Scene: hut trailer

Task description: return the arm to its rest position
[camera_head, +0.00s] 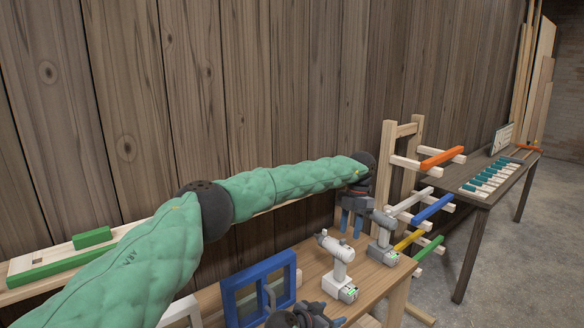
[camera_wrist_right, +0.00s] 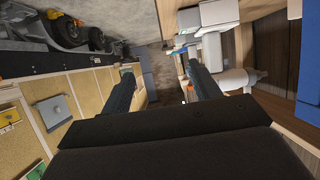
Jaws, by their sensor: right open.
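My left arm comes in from the left in a green padded sleeve. Its gripper (camera_head: 354,222) points down over the wooden bench, its two blue-grey fingers apart with nothing visible between them. It is beside a grey-white cordless drill (camera_head: 383,240); I cannot tell whether they touch. My right gripper shows partly at the bottom edge of the head view, dark, near the blue frame (camera_head: 260,290). In the right wrist view the right gripper (camera_wrist_right: 163,88) is open, its two fingers wide apart and nothing between them.
A second white drill (camera_head: 339,265) stands on the bench (camera_head: 372,283). Behind it is a wooden rack (camera_head: 389,160) with coloured bars. A plank wall runs behind; the floor at right is clear.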

